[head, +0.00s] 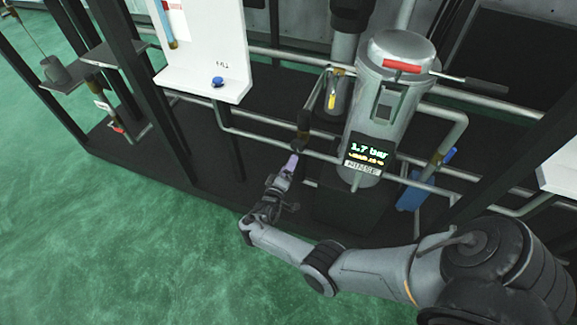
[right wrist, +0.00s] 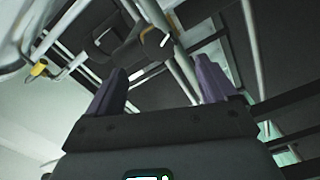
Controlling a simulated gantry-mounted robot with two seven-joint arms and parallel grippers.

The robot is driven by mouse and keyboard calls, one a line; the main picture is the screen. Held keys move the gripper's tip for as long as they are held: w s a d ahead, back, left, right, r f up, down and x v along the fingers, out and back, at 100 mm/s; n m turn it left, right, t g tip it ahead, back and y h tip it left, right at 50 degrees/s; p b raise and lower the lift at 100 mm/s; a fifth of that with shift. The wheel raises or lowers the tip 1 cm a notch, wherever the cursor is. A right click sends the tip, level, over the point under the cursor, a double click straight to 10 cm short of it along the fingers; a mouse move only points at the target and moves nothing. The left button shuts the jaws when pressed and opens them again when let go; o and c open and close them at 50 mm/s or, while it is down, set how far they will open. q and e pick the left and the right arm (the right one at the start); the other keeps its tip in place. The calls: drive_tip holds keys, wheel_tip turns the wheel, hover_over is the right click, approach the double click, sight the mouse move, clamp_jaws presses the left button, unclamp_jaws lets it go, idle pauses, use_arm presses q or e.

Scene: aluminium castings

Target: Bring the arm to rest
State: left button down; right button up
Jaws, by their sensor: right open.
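My right arm (head: 375,270) reaches in from the lower right of the head view. Its gripper (head: 291,162) is in front of the pipework, left of the grey cylindrical vessel (head: 378,110). In the right wrist view the two purple fingers of the right gripper (right wrist: 160,88) stand apart with nothing between them. A dark fitting (right wrist: 140,45) on the pipes lies beyond the fingertips; whether they touch it I cannot tell. My left gripper does not show in either view.
The vessel has a red-marked handle (head: 402,65) and a display (head: 370,150) reading 1.7 bar. A white panel (head: 203,45) with a blue knob (head: 218,81) stands to the left. Horizontal pipes (head: 260,137) cross behind the gripper. The green floor (head: 120,250) at lower left is clear.

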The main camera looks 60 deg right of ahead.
drive_tip(key=s+d+f+n+t+y+p, duration=0.15)
drive_tip(key=s+p, duration=0.25)
drive_tip(key=s, duration=0.4)
drive_tip(key=s+d+n+t+y+p, duration=0.15)
drive_tip(key=s+p, duration=0.25)
drive_tip(key=s, duration=0.4)
drive_tip(key=a+r+y+p, duration=0.3)
drive_tip(key=a+r+y, duration=0.3)
drive_tip(key=a, duration=0.5)
drive_tip(key=a+r+y+p, duration=0.2)
drive_tip(key=a+r+y, duration=0.3)
drive_tip(key=a, duration=0.5)
drive_tip(key=s+a+r+g+y+p, duration=0.1)
drive_tip(key=s+a+r+g+y, duration=0.15)
drive_tip(key=a+r, duration=0.3)
drive_tip(key=s+a+r+g+y, duration=0.1)
drive_tip(key=s+a+r+g, duration=0.1)
drive_tip(key=s+a+r, duration=0.3)
wheel_tip(320, 180, up, 38)
drive_tip(key=p, duration=3.7)
drive_tip(key=shift+w+n+t, duration=0.35)
drive_tip(key=shift+w+n, duration=0.05)
